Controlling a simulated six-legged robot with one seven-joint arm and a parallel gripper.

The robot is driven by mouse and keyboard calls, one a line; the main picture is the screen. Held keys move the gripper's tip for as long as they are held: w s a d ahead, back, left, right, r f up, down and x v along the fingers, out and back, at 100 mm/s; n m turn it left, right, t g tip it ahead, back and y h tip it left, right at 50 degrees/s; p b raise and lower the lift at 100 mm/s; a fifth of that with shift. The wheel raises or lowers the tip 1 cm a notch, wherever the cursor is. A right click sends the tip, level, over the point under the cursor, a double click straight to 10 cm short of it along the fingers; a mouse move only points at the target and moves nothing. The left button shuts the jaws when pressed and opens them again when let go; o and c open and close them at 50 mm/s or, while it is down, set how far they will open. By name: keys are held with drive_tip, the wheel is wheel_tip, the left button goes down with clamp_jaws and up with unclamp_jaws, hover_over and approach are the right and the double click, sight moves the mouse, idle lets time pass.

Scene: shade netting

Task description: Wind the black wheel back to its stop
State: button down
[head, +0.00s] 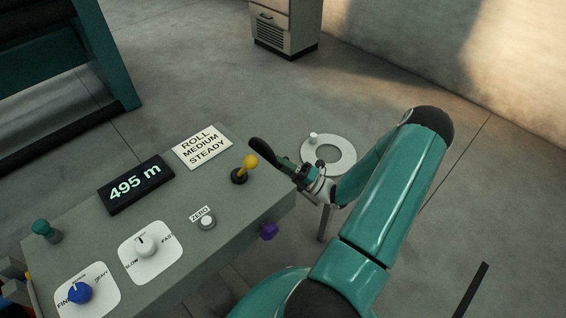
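A black, narrow oval shape (264,152) stands tilted above the back right of the grey console. It may be the black wheel seen nearly edge-on, but I cannot be sure. My gripper (297,172) is at its lower right end, reaching in from the right. The fingers are small and dark against it; I cannot tell whether they touch it or are closed. A pale ring-shaped wheel (345,165) with an upright knob (313,138) lies flat behind my gripper, partly hidden by my arm.
The console (185,185) carries a yellow-topped lever (249,163), a display reading 495 m (136,185), a ROLL MEDIUM STEADY card (202,147), a ZERO button (207,222), a white dial (147,246), a blue dial (80,291) and a green knob (46,231). A purple knob (269,231) is on its side.

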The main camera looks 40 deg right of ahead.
drive_tip(key=shift+w+f+n+t+y, duration=0.3)
drive_tip(key=shift+n+y, duration=0.2)
drive_tip(key=shift+y, duration=0.1)
drive_tip(key=c, duration=1.3)
unclamp_jaws()
drive_tip(key=v, duration=1.3)
drive_tip(key=shift+s+d+f, duration=0.1)
drive_tip(key=shift+s+f, duration=0.15)
drive_tip(key=shift+s, duration=0.05)
